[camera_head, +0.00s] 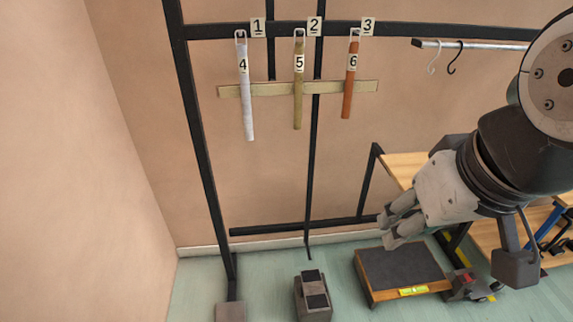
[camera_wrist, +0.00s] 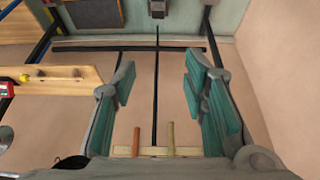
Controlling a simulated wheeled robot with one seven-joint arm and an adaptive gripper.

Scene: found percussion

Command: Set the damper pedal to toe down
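The damper pedal (camera_head: 313,295) is a small grey block with two black pads, standing on the floor at the bottom centre of the head view. A thin dark rod (camera_head: 313,170) hangs above and behind it. I cannot tell which way the pedal is tipped. Its end also shows at the top edge of the wrist view (camera_wrist: 158,8), mostly cut off. My gripper (camera_head: 387,231) is in the air to the right of and above the pedal in the head view, apart from it. The wrist view shows the gripper's two fingers (camera_wrist: 160,72) spread wide with nothing between them.
A dark-topped wooden platform (camera_head: 400,270) stands right of the pedal. Three hanging bars, white (camera_head: 247,95), olive (camera_head: 298,90) and orange (camera_head: 350,85), hang on the black frame (camera_head: 190,110). A wooden bench (camera_head: 405,165) is at right. Floor left of the pedal is mostly clear.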

